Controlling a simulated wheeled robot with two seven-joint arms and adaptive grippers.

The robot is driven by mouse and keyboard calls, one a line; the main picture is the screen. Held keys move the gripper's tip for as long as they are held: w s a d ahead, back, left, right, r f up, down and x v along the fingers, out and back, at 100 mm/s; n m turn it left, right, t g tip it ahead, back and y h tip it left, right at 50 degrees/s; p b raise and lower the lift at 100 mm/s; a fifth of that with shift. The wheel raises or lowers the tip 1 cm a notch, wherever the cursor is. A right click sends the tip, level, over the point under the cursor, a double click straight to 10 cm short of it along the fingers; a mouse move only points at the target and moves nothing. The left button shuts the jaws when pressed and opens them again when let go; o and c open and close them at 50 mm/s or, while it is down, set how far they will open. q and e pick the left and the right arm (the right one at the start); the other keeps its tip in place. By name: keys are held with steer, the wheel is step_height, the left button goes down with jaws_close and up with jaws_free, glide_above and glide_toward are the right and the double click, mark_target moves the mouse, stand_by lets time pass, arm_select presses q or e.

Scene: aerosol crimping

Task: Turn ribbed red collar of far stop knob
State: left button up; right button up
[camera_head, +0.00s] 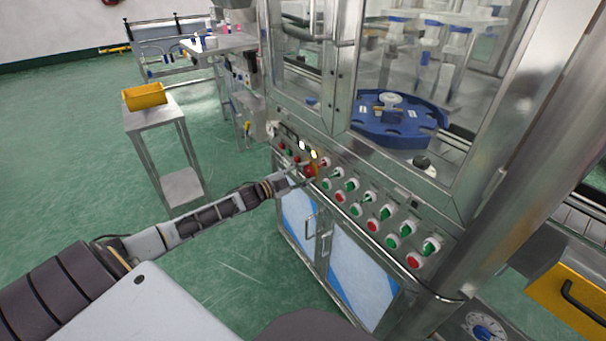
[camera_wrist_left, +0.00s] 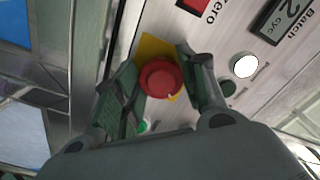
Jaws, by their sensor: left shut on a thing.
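The far stop knob (camera_wrist_left: 161,78) is a round red knob on a yellow backing plate (camera_wrist_left: 150,47), seen in the left wrist view. In the head view the red knob (camera_head: 310,171) shows small at the far end of the control panel. My left gripper (camera_wrist_left: 163,85) has its two green-padded fingers on either side of the red collar, shut on it. In the head view my left gripper (camera_head: 304,172) reaches the panel at the knob and partly covers it. The collar's ribs are too small to make out. My right gripper is not in view.
The steel panel (camera_wrist_left: 225,40) carries a white lamp (camera_wrist_left: 243,66), a dark green button (camera_wrist_left: 227,88) and a display (camera_wrist_left: 290,18) near the knob. Rows of red and green knobs (camera_head: 373,226) run toward the near right.

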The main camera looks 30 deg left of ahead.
arm_select(q)
steer(key=o, duration=1)
steer(key=shift+d, duration=0.1)
steer(key=shift+s, duration=0.1)
steer(key=shift+s, duration=0.1)
steer(key=shift+v, duration=5.8)
